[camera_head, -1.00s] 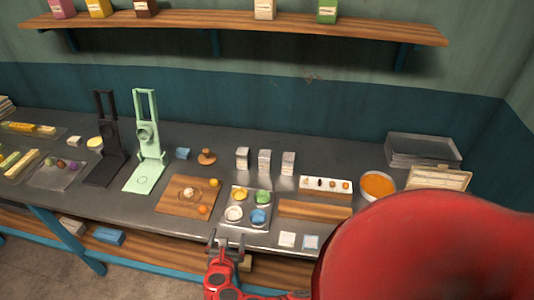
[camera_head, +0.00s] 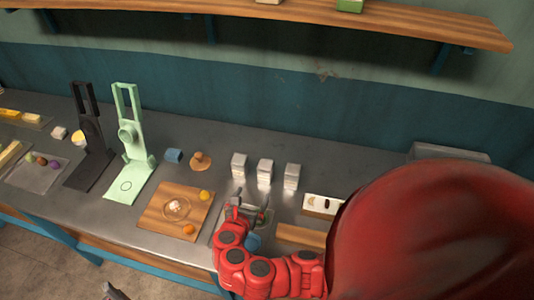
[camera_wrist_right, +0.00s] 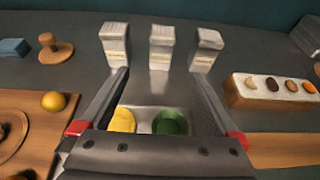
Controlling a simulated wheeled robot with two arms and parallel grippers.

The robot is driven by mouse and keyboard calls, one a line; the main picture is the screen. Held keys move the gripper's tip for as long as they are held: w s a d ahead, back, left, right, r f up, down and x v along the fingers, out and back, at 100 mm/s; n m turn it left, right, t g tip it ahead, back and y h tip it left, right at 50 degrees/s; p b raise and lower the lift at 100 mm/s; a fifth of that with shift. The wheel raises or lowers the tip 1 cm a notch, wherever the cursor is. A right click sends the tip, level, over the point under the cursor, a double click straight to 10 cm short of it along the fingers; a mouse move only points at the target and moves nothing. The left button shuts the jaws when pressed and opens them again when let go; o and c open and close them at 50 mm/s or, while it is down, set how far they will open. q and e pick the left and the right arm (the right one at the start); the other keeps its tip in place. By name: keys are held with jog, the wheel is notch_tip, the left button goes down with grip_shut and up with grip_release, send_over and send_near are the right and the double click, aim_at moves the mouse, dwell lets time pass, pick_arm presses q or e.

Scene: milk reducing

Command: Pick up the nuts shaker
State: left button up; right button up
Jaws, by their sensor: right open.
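Three small pale shakers stand upright in a row on the grey counter: a left one (camera_head: 239,166), a middle one (camera_head: 265,172) and a right one (camera_head: 291,177). They also show in the right wrist view as left (camera_wrist_right: 115,45), middle (camera_wrist_right: 161,46) and right (camera_wrist_right: 206,48). Their labels are too small to read, so I cannot tell which holds nuts. My right gripper (camera_head: 249,208) is open and empty, in front of the shakers and above a metal tray. Its fingers point toward the row. A grey piece at the bottom edge may be my left gripper (camera_head: 113,291).
The metal tray (camera_wrist_right: 150,113) holds yellow and green bowls. A wooden board (camera_head: 160,225) lies to the left, with a green press (camera_head: 130,150) beyond it. Counter behind the shakers is clear.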

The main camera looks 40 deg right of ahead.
aim_at(263, 176)
jog(key=b+x, duration=0.2)
jog(key=b, duration=0.1)
jog(key=f+b+x, duration=0.1)
jog(key=b+x, duration=0.1)
jog(key=b, duration=0.1)
jog(key=x, duration=0.4)
jog(key=b+x, duration=0.1)
jog(key=x, duration=0.1)
jog(key=shift+w+d+r, duration=0.2)
jog(key=shift+w+d, duration=0.1)
jog(key=shift+d, duration=0.1)
jog(key=b+x, duration=0.1)
jog(key=x, duration=0.1)
jog(key=b+x, duration=0.1)
jog(key=x, duration=0.2)
jog(key=shift+s+f+b, duration=0.15)
jog(key=shift+f+b, duration=0.15)
jog(key=shift+b, duration=0.1)
jog(key=shift+d, duration=0.1)
jog(key=shift+c, duration=0.7)
grip_shut()
